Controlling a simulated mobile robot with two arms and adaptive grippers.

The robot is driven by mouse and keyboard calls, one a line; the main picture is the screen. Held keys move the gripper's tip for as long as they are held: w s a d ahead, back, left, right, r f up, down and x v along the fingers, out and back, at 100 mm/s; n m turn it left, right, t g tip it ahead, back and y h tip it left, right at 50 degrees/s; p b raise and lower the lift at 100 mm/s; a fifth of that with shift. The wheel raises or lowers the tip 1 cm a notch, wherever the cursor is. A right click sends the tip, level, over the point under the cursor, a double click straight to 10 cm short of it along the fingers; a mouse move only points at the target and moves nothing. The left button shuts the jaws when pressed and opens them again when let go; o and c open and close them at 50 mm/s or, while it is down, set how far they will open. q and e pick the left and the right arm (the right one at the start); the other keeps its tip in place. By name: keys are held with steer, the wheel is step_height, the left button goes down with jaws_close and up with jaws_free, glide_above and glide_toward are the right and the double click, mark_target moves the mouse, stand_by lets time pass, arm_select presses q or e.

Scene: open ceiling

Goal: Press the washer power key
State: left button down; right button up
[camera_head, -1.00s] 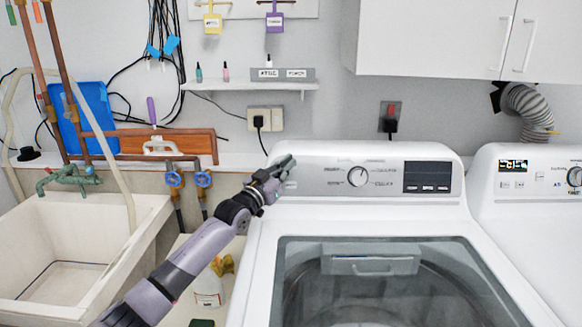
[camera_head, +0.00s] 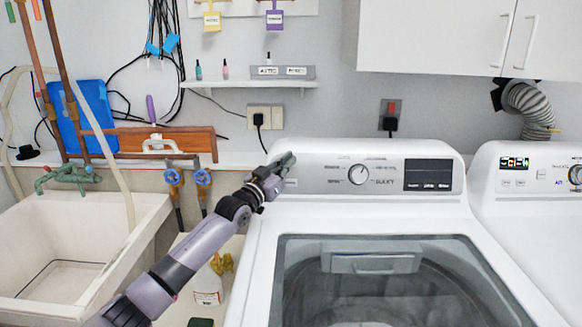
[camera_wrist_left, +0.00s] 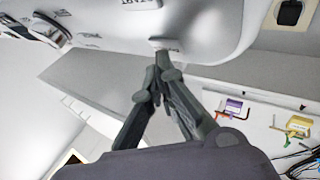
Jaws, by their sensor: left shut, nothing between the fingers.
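The white washer (camera_head: 262,245) stands in the middle with a grey control panel (camera_head: 315,178), a round dial (camera_head: 358,174) and a dark display (camera_head: 428,175). A small pale key (camera_head: 290,182) sits at the panel's left end, just below my left gripper (camera_head: 285,161). In the left wrist view my left gripper (camera_wrist_left: 164,62) is shut and empty. Its tips are very close to a small raised key (camera_wrist_left: 166,44) on the panel; I cannot tell whether they touch. Its label is not readable. My right gripper is not in view.
A second white machine (camera_head: 525,228) stands at the right. A sink (camera_head: 80,225) and a spray bottle (camera_head: 208,287) are at the left. A small shelf (camera_head: 245,86) and a cabinet (camera_head: 430,40) hang above the washer. The space in front of the panel's right part is clear.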

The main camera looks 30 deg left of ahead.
arm_select(q)
steer(key=shift+w+a, duration=0.1)
stand_by(0.6)
steer(key=shift+s+d+r+p, duration=0.2)
steer(key=shift+s+d+p, duration=0.15)
steer(key=shift+s+p, duration=0.25)
steer(key=shift+w, duration=0.1)
steer(key=s+d+r+p, duration=0.2)
steer(key=s+d+p, duration=0.1)
steer(key=s+p, duration=0.2)
steer(key=shift+p, duration=1.25)
steer(key=shift+w, duration=0.15)
